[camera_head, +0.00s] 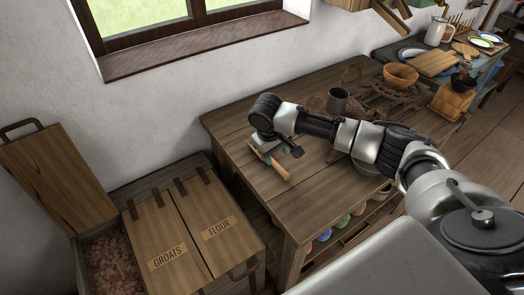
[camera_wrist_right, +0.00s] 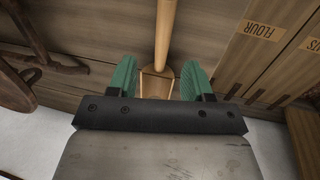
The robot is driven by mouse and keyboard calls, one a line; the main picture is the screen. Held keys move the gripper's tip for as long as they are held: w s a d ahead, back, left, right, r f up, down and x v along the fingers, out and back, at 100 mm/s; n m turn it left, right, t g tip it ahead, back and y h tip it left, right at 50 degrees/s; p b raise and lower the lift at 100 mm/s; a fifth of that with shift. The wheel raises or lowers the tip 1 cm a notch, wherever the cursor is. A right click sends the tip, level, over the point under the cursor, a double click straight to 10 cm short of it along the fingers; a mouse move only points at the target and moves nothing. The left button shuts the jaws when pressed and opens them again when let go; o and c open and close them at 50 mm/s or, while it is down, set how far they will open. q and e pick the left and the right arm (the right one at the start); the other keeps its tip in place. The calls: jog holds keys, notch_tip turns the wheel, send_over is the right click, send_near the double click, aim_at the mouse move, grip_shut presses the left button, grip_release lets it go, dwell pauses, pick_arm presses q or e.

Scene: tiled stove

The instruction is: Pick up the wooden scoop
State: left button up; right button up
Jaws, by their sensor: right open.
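The wooden scoop (camera_head: 281,171) lies on the left end of the wooden table (camera_head: 235,125), its pale handle towards the front edge. In the right wrist view its long handle (camera_wrist_right: 167,35) runs up the picture, and its wider boxy head shows between the fingers. My right gripper (camera_head: 270,156) points down over the scoop. It is open, with its green fingers (camera_wrist_right: 157,77) apart on both sides of the scoop's head. The gripper body hides part of the head. I cannot tell whether the fingers touch it. My left gripper is not in view.
A wooden chest with lids marked groats (camera_head: 166,257) and flour (camera_head: 219,228) stands left of the table; its left compartment is open. A dark mug (camera_head: 338,100), a wooden bowl (camera_head: 400,76) and a dark rack stand further right on the table.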

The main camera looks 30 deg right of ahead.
aim_at(276, 164)
jog(key=shift+w+d+f, duration=0.1)
jog(key=shift+f, duration=0.4)
jog(key=shift+w+f, duration=0.1)
jog(key=shift+f, duration=0.2)
jog(key=f, duration=0.4)
jog(key=shift+d+f+p, duration=0.15)
jog(key=shift+d+p, duration=0.15)
jog(key=shift+p, duration=0.05)
jog(key=shift+d+f, duration=0.1)
jog(key=shift+f, duration=0.25)
jog(key=shift+c, duration=0.3)
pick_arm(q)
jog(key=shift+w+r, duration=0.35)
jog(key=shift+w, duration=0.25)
pick_arm(e)
grip_shut()
